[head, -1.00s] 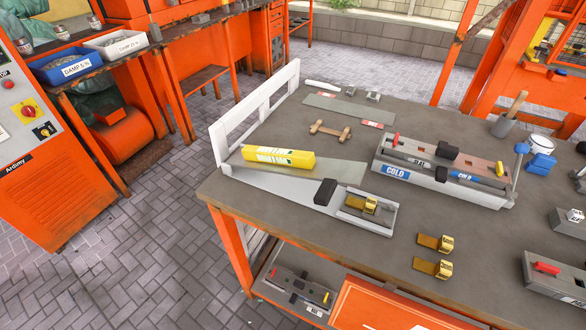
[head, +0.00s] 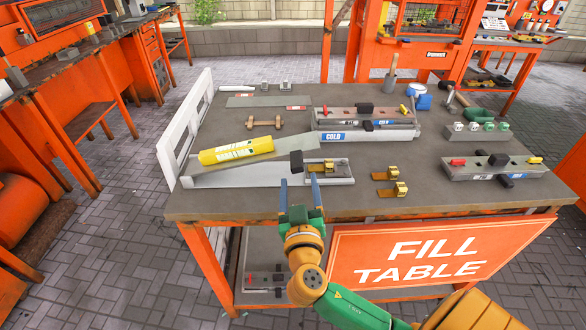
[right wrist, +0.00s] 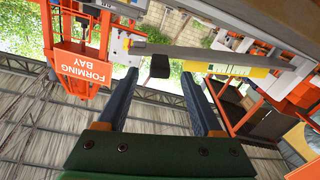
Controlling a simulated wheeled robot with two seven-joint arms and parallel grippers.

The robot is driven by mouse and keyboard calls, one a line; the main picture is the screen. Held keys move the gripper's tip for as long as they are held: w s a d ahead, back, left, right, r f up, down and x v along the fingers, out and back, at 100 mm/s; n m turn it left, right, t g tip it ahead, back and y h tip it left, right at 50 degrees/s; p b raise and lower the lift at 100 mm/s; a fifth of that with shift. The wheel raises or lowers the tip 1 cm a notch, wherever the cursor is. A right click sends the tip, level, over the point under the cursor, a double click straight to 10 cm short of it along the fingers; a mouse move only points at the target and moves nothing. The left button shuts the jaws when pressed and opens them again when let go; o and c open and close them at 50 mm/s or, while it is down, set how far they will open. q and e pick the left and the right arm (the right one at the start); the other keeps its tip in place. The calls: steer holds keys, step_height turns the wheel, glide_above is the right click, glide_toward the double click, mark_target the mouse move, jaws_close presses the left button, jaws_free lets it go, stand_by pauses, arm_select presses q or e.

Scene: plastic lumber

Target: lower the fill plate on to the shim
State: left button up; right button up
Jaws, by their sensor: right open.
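A long pale grey plate (head: 235,174), which looks like the fill plate, lies along the table's near left part. A black grip block (head: 297,162) is at its right end; it also shows in the right wrist view (right wrist: 159,66). Beside the block, a brass piece (head: 328,166), perhaps the shim, sits in a shallow pale frame. I cannot tell whether plate and brass piece touch. My right gripper (head: 299,188) is open and empty at the table's front edge, pointing at the block, which appears between its fingers (right wrist: 160,82) but beyond them. My left gripper is out of view.
A yellow tube (head: 236,150) lies behind the plate across a darker grey sheet (head: 300,145). A mould marked COLD (head: 365,134) stands behind right. Two brass clips (head: 393,189) lie right of the frame. A white rack (head: 185,130) edges the table's left side.

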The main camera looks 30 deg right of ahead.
mark_target(298, 168)
steer(key=p+x, duration=0.1)
steer(key=x, duration=0.4)
steer(key=shift+w+d+r, duration=0.1)
steer(key=shift+w+d, duration=0.1)
steer(key=shift+w, duration=0.15)
steer(key=shift+w+d, duration=0.15)
steer(key=shift+w, duration=0.05)
jaws_close()
stand_by(0.8)
